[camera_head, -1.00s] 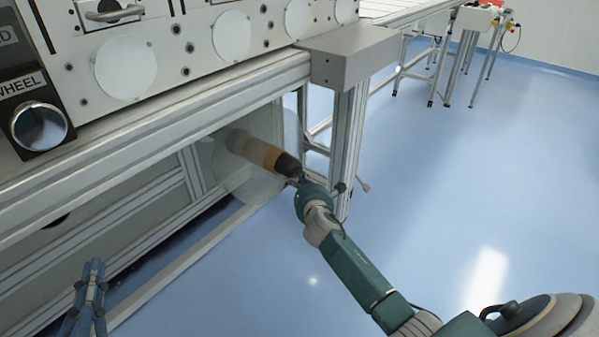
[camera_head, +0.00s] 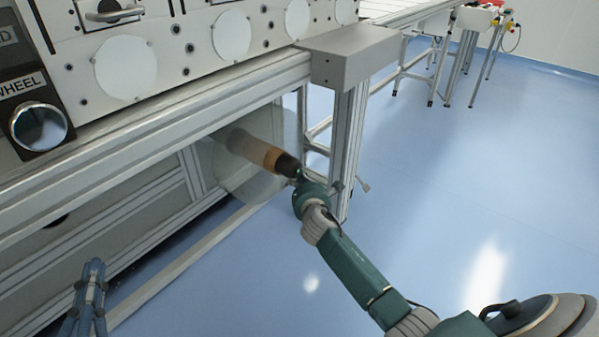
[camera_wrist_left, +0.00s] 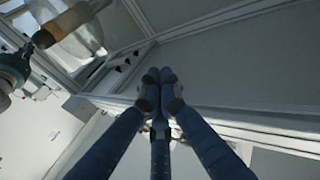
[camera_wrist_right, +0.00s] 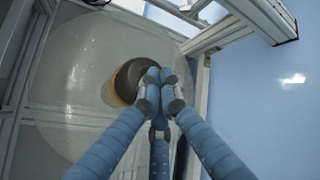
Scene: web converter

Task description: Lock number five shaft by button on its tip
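The shaft (camera_head: 250,149) under the machine frame carries a tan core with a dark tip (camera_head: 288,165) and a translucent round disc (camera_head: 228,185) behind it. It also shows at the upper left of the left wrist view (camera_wrist_left: 68,22). My right gripper (camera_head: 299,177) is at the dark tip. In the right wrist view its fingers (camera_wrist_right: 160,78) are together and overlap the right part of the dark tip (camera_wrist_right: 133,77); contact cannot be told. The button is not distinguishable. My left gripper (camera_head: 94,265) is shut and empty, low at the left, with its fingers together in the left wrist view (camera_wrist_left: 159,80).
The machine's metal rail (camera_head: 150,120) runs above the shaft. A frame leg (camera_head: 347,150) and a small lever (camera_head: 362,186) stand close to the right of my right gripper. A wheel knob (camera_head: 40,128) is at the left. The blue floor (camera_head: 450,190) at right is clear.

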